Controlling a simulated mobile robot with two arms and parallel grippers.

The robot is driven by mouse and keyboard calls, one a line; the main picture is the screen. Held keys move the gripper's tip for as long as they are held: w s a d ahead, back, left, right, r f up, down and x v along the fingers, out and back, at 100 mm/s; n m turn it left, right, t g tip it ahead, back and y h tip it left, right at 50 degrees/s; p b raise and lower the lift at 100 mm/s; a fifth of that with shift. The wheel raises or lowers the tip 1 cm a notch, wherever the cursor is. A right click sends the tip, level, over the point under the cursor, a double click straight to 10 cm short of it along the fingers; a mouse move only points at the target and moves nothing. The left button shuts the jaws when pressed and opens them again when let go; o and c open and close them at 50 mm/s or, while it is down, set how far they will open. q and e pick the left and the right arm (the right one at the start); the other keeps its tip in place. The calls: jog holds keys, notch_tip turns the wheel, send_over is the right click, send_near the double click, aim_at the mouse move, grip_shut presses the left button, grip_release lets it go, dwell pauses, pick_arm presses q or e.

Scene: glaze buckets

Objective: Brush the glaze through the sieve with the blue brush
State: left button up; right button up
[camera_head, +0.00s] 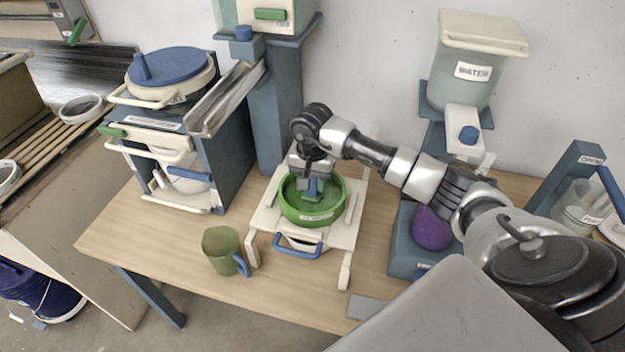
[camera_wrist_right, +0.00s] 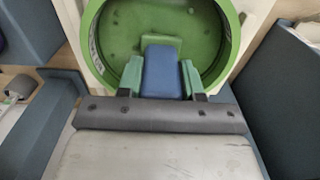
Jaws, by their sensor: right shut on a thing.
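The green round sieve (camera_head: 328,214) sits on a cream stand (camera_head: 265,222) on the wooden table. It also shows in the right wrist view (camera_wrist_right: 98,45), with green glaze on its floor. The blue brush (camera_wrist_right: 163,72) is in my right gripper (camera_wrist_right: 163,85), which is shut on it. In the head view the right gripper (camera_head: 311,176) points down into the sieve from above, and the brush (camera_head: 311,188) reaches inside the ring. Whether the bristles touch the mesh is hard to tell. A white container with a blue handle (camera_head: 298,245) is under the sieve. My left gripper does not show.
A green jug (camera_head: 222,250) stands left of the stand. A blue-lidded machine (camera_head: 170,75) is at the left and a water dispenser (camera_head: 465,85) at the back right. A purple round object (camera_head: 432,228) sits in a blue holder. The table front is mostly clear.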

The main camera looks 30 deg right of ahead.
jog(key=shift+s+f, duration=0.15)
jog(key=shift+f, duration=0.1)
jog(key=shift+s+d, duration=1.15)
jog(key=shift+s, duration=0.25)
jog(key=shift+f, duration=0.1)
jog(key=shift+w+a+b, duration=0.1)
jog(key=shift+w+b, duration=0.05)
jog(key=shift+b, duration=0.15)
jog(key=shift+w+a+b, duration=0.3)
jog(key=shift+w+b, duration=0.15)
jog(key=shift+b, duration=0.05)
jog(key=w+a+b, duration=0.2)
jog(key=w, duration=0.1)
jog(key=shift+w+a+f, duration=0.1)
jog(key=shift+w+a, duration=0.1)
jog(key=shift+a, duration=0.05)
jog(key=shift+w+a+b, duration=0.35)
jog(key=shift+w+a, duration=0.05)
jog(key=shift+w, duration=0.25)
